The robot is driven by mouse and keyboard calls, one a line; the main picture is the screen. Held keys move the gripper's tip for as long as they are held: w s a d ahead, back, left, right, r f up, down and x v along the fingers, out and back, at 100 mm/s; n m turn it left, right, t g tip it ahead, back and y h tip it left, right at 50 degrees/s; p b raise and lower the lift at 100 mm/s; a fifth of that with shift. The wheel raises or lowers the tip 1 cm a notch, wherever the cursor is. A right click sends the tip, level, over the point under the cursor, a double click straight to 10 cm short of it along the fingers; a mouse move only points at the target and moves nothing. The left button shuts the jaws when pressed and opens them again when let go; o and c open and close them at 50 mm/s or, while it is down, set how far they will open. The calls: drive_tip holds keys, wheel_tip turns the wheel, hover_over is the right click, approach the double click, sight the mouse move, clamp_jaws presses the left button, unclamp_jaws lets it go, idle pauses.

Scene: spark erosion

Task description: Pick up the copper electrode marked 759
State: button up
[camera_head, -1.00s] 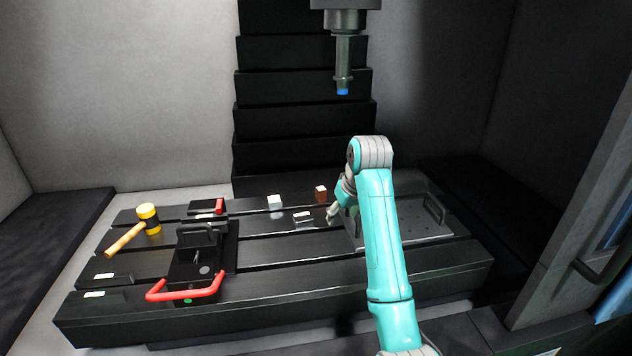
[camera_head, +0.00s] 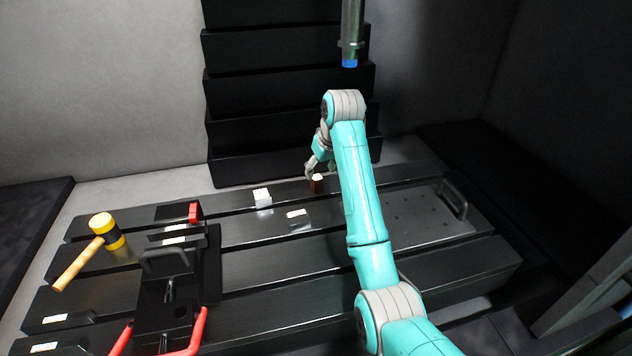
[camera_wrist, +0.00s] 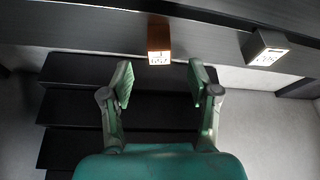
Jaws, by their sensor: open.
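The copper electrode (camera_head: 317,186) is a small brown block with a pale top label, standing on the slotted black table towards the back. In the wrist view the copper electrode (camera_wrist: 159,42) shows a white label with dark digits, too small to read surely. My gripper (camera_head: 312,168) is just above and behind it in the head view. In the wrist view my gripper (camera_wrist: 161,80) has its two fingers spread and nothing between them. The electrode lies just beyond the fingertips, roughly centred between them.
A grey labelled block (camera_wrist: 266,48) stands beside the copper one; it also shows in the head view (camera_head: 262,197). A blue-tipped spindle (camera_head: 350,50) hangs above.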

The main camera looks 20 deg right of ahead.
sight(317, 178)
drive_tip(key=shift+x, duration=3.45)
drive_tip(key=shift+w, duration=0.1)
drive_tip(key=shift+r, duration=0.1)
clamp_jaws()
